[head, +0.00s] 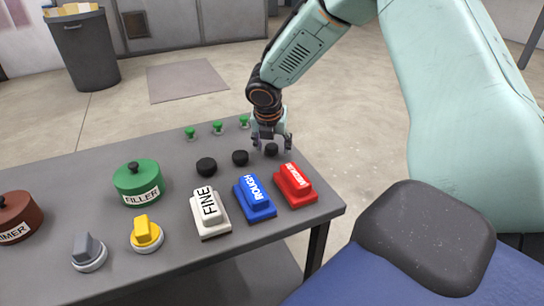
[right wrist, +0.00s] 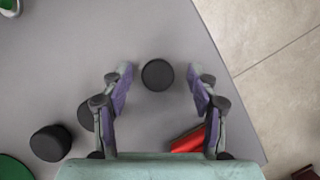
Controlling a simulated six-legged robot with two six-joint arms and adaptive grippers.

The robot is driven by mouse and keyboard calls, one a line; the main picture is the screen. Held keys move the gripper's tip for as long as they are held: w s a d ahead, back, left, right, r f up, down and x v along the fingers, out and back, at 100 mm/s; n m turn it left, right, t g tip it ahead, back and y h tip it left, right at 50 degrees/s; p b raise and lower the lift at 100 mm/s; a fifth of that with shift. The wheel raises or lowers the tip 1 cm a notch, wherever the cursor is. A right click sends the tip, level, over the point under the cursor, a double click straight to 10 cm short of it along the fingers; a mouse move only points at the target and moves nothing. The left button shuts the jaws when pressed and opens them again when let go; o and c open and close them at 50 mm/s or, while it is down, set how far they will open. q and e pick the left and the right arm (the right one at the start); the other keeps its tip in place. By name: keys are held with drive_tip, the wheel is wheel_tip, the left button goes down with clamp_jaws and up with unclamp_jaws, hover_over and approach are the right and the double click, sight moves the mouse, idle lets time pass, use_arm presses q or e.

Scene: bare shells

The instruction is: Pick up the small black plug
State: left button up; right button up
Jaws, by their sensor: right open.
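The small black plug (head: 271,150) stands on the grey table near its far right corner, at the right end of a row of three black plugs. In the right wrist view the small plug (right wrist: 157,75) appears as a dark disc between the fingertips. My right gripper (head: 272,143) is over it, open and pointing down, with a finger on each side. Clear gaps show between the plug and both fingers (right wrist: 160,82). A middle black plug (head: 240,157) and a larger one (head: 206,167) stand to its left. My left gripper is out of view.
Blocks labelled FINE (head: 209,213), ROUGH (head: 254,198) and a red one (head: 295,186) lie in front of the plugs. Small green pegs (head: 217,128) stand behind. A green FILLER pot (head: 138,183) and yellow knob (head: 146,234) are left. The table edge is close at right.

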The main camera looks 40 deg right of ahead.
drive_tip(key=shift+a+r, duration=0.1)
drive_tip(key=shift+s+r, duration=0.1)
drive_tip(key=shift+r, duration=0.05)
drive_tip(key=shift+c, duration=0.5)
drive_tip(key=shift+w+a+f, duration=0.1)
drive_tip(key=shift+w+f, duration=0.1)
drive_tip(key=c, duration=0.5)
drive_tip(key=shift+s+r, duration=0.1)
drive_tip(key=shift+s, duration=0.05)
drive_tip(key=c, duration=0.4)
drive_tip(key=shift+c, duration=0.7)
